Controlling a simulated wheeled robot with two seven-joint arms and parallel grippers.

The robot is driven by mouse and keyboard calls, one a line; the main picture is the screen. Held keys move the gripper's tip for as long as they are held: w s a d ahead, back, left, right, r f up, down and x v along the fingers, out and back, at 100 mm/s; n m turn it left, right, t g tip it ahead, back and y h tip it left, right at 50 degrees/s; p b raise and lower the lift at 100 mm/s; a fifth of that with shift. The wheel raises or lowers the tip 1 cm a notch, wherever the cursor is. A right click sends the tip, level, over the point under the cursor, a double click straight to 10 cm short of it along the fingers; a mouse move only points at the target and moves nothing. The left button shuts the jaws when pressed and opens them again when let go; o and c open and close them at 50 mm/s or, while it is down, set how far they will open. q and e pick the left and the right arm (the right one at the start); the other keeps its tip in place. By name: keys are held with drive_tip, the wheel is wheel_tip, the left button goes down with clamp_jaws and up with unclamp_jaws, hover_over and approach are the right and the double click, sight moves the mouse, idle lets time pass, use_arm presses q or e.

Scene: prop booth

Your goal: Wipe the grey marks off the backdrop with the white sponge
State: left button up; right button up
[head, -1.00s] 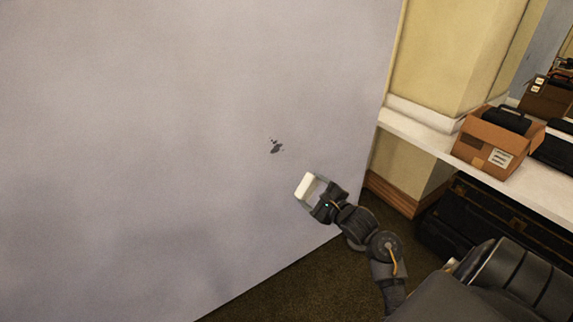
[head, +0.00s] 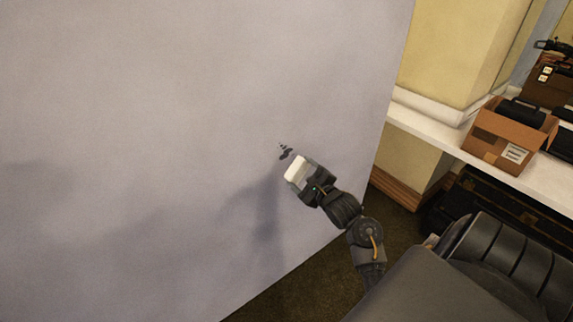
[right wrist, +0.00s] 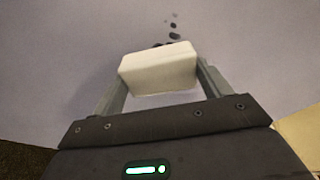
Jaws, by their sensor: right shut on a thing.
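The pale grey backdrop (head: 150,110) fills the left and middle of the head view. A small cluster of dark grey marks (head: 285,152) is on it, right of centre; several spots also show in the right wrist view (right wrist: 173,27). My right gripper (head: 300,178) is shut on the white sponge (head: 295,170), just below the marks. In the right wrist view the sponge (right wrist: 158,68) sits between the two fingers and hides the lowest part of the marks. I cannot tell whether the sponge touches the backdrop. My left gripper is not in view.
A white shelf (head: 440,140) at the right holds an open cardboard box (head: 490,145) with a black item in it. Dark cases (head: 500,215) stand under the shelf. Brown carpet (head: 300,285) shows below the backdrop's lower edge.

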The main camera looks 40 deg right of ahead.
sight(292, 166)
drive_tip(key=shift+w+f, duration=0.1)
drive_tip(key=shift+w, duration=0.3)
drive_tip(key=shift+d, duration=0.15)
drive_tip(key=shift+s, duration=0.1)
drive_tip(key=shift+w+a+b, duration=0.25)
drive_tip(key=shift+w+b, duration=0.65)
drive_tip(key=shift+b, duration=0.15)
drive_tip(key=w+b, duration=0.2)
drive_tip(key=shift+w+d, duration=0.1)
drive_tip(key=shift+w, duration=0.3)
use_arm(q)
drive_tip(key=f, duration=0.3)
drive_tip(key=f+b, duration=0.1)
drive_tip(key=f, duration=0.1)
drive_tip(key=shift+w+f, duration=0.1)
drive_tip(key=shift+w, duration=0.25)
use_arm(e)
drive_tip(key=shift+w+r, duration=0.2)
drive_tip(key=shift+w, duration=0.5)
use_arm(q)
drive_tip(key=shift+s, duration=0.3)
